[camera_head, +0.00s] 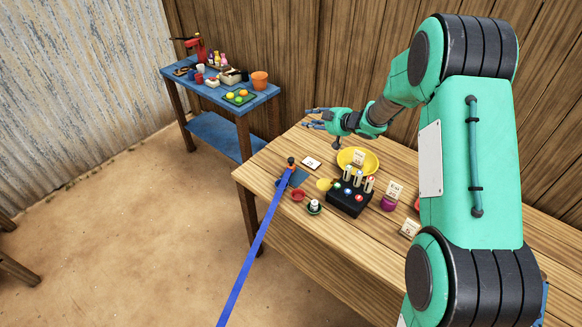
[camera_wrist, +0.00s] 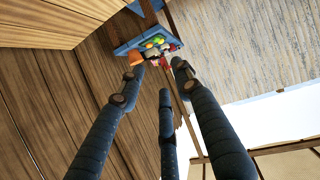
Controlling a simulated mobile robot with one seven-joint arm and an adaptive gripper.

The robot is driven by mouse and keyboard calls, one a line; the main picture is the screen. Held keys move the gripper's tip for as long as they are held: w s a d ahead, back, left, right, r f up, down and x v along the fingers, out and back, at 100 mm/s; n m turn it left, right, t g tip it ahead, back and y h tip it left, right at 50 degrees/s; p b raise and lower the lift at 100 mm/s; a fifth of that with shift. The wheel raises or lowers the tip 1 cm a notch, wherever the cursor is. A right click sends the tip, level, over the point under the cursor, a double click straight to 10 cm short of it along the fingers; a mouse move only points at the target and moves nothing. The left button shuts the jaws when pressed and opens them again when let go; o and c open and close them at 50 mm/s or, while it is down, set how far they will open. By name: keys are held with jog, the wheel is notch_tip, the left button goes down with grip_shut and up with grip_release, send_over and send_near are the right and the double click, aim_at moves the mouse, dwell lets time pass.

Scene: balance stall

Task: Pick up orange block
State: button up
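My gripper (camera_head: 316,118) is above the far side of the table, pointing left, well apart from that piece. In the wrist view its three dark fingers (camera_wrist: 160,75) are spread with nothing held between them. The orange piece cannot be made out in the wrist view.
The wooden table (camera_head: 340,250) holds a yellow bowl (camera_head: 371,163), a black rack (camera_head: 342,206), small dishes and cards. A blue strip (camera_head: 250,260) runs from the mat towards the front. A blue bench (camera_head: 213,137) with an orange pot (camera_head: 260,79) stands behind left, against plank walls.

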aim_at(293, 160)
jog(key=s+a+f+n+g+y, duration=0.1)
jog(key=a+f, duration=0.1)
jog(key=f, duration=0.4)
jog(key=s+a+f+n+g+y, duration=0.1)
jog(key=s+a+f+y, duration=0.1)
jog(key=f, duration=0.4)
jog(key=shift+f+g+y, duration=0.25)
jog(key=shift+g+y, duration=0.05)
jog(key=shift+g, duration=0.1)
jog(key=shift+a, duration=0.1)
jog(key=shift+f+b, duration=0.35)
jog(key=shift+f, duration=1.45)
notch_tip(293, 160, down, 3)
jog(key=shift+f+b, duration=0.1)
jog(key=shift+b, duration=0.25)
jog(key=x, duration=0.2)
jog(key=shift+w+a+f, duration=0.15)
jog(key=shift+a+f, duration=0.1)
jog(key=shift+w+a, duration=0.2)
